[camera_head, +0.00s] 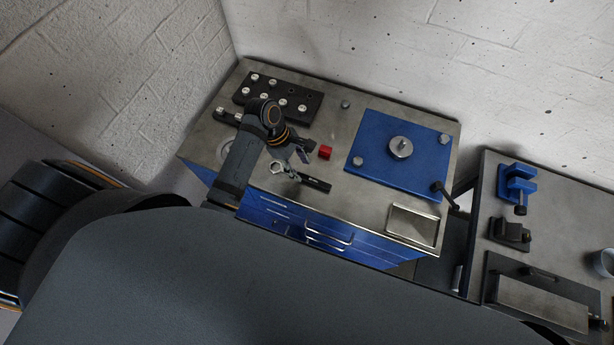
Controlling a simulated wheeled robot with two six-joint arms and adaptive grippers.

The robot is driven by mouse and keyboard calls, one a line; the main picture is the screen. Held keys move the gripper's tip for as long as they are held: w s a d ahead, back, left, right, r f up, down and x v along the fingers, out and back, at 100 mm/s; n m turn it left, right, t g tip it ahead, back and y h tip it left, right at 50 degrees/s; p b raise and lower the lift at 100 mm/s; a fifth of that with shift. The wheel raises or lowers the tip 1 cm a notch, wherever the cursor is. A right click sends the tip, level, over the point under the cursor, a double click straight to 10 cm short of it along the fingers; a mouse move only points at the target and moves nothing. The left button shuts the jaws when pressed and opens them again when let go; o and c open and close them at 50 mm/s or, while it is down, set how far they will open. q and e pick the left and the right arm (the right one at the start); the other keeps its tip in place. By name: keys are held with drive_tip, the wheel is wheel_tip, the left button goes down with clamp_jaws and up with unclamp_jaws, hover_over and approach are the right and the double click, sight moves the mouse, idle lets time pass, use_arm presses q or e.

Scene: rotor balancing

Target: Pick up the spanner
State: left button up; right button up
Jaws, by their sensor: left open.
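The spanner (279,168) lies near the front edge of the grey-topped workbench (350,202), its silver ring-like end to the left. A short black bar (316,184) lies at its right end; I cannot tell whether it is part of the spanner. My left arm reaches in from the left, and my left gripper (303,152) is open just above and behind the spanner. No contact with the spanner is clear. The gripper and forearm hide part of the bench around it. My right gripper is not in view.
A small red block (325,152) sits right beside the gripper. A black rack (291,103) with several silver pieces is behind. A blue plate (378,137) with a silver rotor part (400,147) lies right, near a metal tray (411,226). A second bench (560,213) holds a blue vise (516,186).

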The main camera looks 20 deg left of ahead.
sight(306, 177)
use_arm(q)
drive_tip(key=p+x, duration=0.1)
drive_tip(key=x, duration=0.2)
drive_tip(key=shift+d+f+p, duration=0.1)
drive_tip(key=shift+f+p, duration=0.2)
drive_tip(key=shift+f, duration=0.1)
drive_tip(key=shift+s+d+f, duration=0.1)
drive_tip(key=shift+d+f, duration=0.05)
drive_tip(key=shift+f, duration=0.4)
drive_tip(key=c, duration=1)
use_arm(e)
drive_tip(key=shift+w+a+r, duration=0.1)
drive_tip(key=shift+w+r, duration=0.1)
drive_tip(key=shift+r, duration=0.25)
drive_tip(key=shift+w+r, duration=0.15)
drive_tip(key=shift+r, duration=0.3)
